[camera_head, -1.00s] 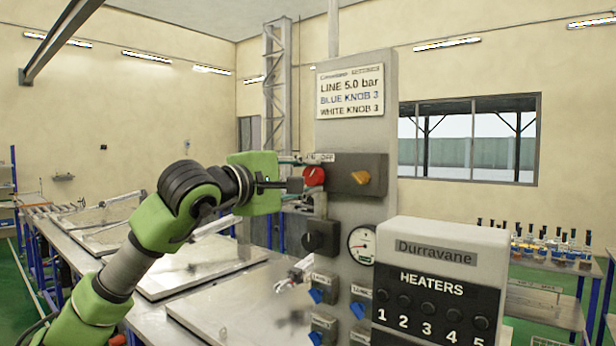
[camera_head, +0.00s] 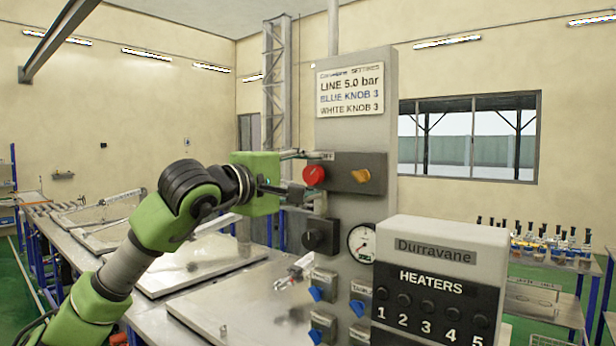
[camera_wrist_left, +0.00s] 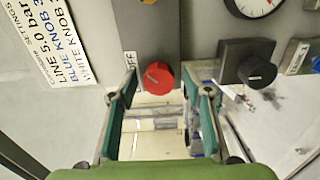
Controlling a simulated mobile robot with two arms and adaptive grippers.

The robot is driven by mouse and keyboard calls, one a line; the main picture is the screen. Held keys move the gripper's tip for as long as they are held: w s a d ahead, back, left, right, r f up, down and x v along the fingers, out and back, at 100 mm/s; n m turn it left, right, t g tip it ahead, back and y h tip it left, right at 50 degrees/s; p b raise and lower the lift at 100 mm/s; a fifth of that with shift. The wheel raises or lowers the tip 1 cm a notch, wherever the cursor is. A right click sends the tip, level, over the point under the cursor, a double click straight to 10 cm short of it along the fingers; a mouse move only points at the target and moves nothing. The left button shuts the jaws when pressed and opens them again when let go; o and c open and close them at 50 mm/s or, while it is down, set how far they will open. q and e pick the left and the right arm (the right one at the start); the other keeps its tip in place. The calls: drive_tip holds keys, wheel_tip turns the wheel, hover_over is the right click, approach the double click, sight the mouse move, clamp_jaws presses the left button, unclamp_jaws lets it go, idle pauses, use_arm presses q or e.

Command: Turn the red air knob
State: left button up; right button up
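The red air knob (camera_head: 314,175) is a round knob on a dark grey box on the upright control panel, with an orange knob to its right. A line mark shows on its face in the left wrist view (camera_wrist_left: 158,78). My left gripper (camera_head: 292,190) is just left of the red knob in the head view. In the wrist view its two fingers (camera_wrist_left: 161,88) stand apart, one on each side of the red knob near the tips. I cannot tell whether they touch it. Nothing is held clear of the panel. My right gripper is not in view.
The orange knob (camera_head: 361,175) is close by. Below are a black knob (camera_head: 320,236) and a pressure gauge (camera_head: 362,243). The heaters box (camera_head: 439,275) stands in front at the right. A sign (camera_head: 350,90) is above. Metal-topped tables (camera_head: 200,265) fill the left.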

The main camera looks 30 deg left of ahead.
use_arm(q)
drive_tip(key=shift+s+a, duration=0.1)
drive_tip(key=shift+s, duration=0.4)
drive_tip(key=s, duration=1.1)
drive_tip(key=shift+a, duration=0.35)
